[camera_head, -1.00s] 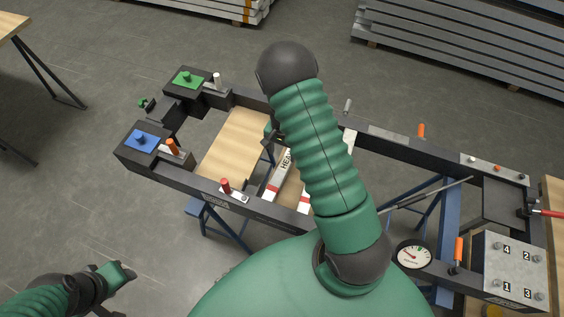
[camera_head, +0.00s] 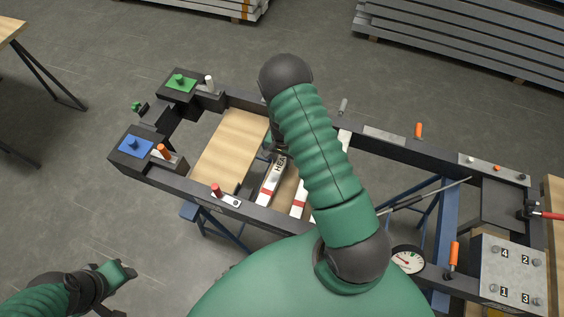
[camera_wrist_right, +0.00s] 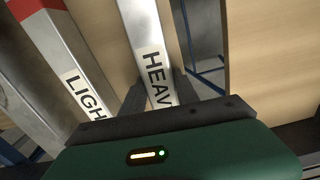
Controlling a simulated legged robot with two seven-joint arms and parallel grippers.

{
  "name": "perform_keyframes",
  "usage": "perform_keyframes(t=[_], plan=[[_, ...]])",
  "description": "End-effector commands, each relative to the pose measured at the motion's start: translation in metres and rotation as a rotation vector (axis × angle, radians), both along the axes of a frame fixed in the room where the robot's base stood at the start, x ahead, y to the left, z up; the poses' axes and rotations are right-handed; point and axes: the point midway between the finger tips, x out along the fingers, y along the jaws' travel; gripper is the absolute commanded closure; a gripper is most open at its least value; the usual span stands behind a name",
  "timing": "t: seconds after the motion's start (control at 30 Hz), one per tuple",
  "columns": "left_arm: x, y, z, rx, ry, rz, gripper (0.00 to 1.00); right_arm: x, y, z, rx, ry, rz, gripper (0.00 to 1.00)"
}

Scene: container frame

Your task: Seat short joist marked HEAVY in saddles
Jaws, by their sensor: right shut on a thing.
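The short white joist marked HEAVY (camera_head: 270,182), with a red band near its end, lies across the dark container frame (camera_head: 178,183). In the right wrist view the HEAVY joist (camera_wrist_right: 142,32) runs between the dark fingers of my right gripper (camera_wrist_right: 157,95), which is shut on it. In the head view my right arm hides most of that gripper and the joist's far part. The joist marked LIGHT (camera_wrist_right: 65,65) lies beside it, apart from the fingers. My left gripper (camera_head: 124,274) is low at the left, away from the frame and empty; its jaw opening is unclear. The saddles are not clearly visible.
A wooden panel (camera_head: 230,148) lies in the frame left of the joists. A gauge (camera_head: 408,260) and a numbered plate (camera_head: 510,268) are at the right.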

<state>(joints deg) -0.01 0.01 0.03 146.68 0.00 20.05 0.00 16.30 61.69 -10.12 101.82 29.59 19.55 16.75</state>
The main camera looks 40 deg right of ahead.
Motion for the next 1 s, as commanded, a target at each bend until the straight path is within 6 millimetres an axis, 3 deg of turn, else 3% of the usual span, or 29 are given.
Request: perform_keyframes(t=[0.1, 1.0], plan=[[0.0000, 0.0000, -0.0005, 0.000, 0.000, 0.000, 0.57, 0.0002, -0.0027, 0.0009, -0.015, -0.002, -0.004, 1.00], [0.0000, 0.0002, -0.0001, 0.000, 0.000, 0.000, 0.57, 0.0002, 0.0002, 0.0026, -0.013, -0.003, -0.002, 1.00]])
